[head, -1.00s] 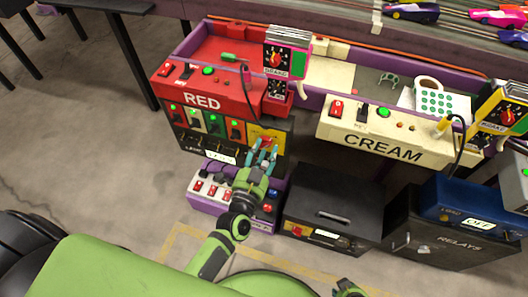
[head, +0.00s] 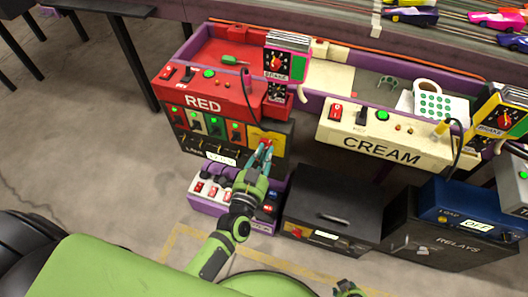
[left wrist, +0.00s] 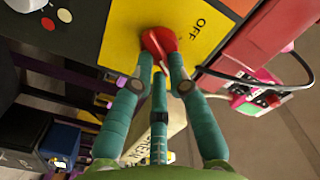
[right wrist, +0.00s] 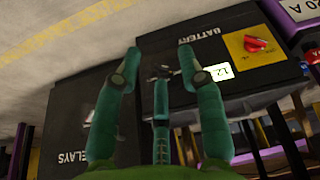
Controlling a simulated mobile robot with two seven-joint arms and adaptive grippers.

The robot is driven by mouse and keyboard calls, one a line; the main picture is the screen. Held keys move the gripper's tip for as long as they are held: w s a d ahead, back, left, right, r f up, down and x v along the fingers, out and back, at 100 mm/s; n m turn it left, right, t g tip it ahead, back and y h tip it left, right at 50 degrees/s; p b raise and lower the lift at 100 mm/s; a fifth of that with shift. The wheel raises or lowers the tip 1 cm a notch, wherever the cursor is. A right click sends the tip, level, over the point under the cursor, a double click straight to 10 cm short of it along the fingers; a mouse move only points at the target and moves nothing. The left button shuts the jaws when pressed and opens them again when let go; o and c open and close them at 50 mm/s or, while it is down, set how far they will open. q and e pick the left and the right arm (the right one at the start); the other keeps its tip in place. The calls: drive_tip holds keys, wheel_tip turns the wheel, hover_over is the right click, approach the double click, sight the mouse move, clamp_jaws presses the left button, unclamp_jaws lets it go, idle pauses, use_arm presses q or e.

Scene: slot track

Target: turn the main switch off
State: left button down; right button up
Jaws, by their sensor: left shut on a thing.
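The main switch is a red rotary knob (left wrist: 160,42) on a yellow plate (left wrist: 118,42) with the word OFF printed beside it. In the head view the yellow plate (head: 256,133) is at the right end of the dark panel under the RED station. My left gripper (head: 264,150) is shut on the knob, and its fingertips (left wrist: 162,62) press on both sides of it. The fingers hide part of the knob, so its exact angle is unclear. My right gripper (right wrist: 160,62) is open and empty, away from the switch, facing the black BATTERY box (right wrist: 185,60).
The BATTERY box has its own red knob on yellow (right wrist: 256,44). A purple switch box (head: 205,203) sits below my left gripper. The RELAYS box (head: 430,235) and blue box (head: 450,200) stand at right. A dark cable (left wrist: 240,76) hangs beside the plate.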

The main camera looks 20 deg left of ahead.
use_arm(q)
drive_tip(key=n, duration=0.1)
drive_tip(key=n+p, duration=0.1)
drive_tip(key=n, duration=0.1)
drive_tip(key=shift+a+r+n, duration=0.1)
drive_tip(key=shift+r+n, duration=0.15)
drive_tip(key=shift+n, duration=0.05)
drive_tip(key=shift+a+n+p, duration=0.15)
drive_tip(key=shift+n+p, duration=0.1)
drive_tip(key=shift+n, duration=1.8)
drive_tip(key=shift+a+n+p, duration=0.2)
drive_tip(key=shift+n+p, duration=0.1)
drive_tip(key=shift+n, duration=1.7)
drive_tip(key=shift+a+n+p, duration=0.15)
drive_tip(key=shift+n+p, duration=0.1)
drive_tip(key=shift+n, duration=1.8)
use_arm(e)
drive_tip(key=shift+w+d+r+t, duration=0.1)
drive_tip(key=shift+w+d+t, duration=0.2)
drive_tip(key=shift+d+t, duration=0.25)
drive_tip(key=shift+a, duration=0.1)
drive_tip(key=shift+s, duration=0.3)
use_arm(q)
drive_tip(key=c, duration=1.2)
unclamp_jaws()
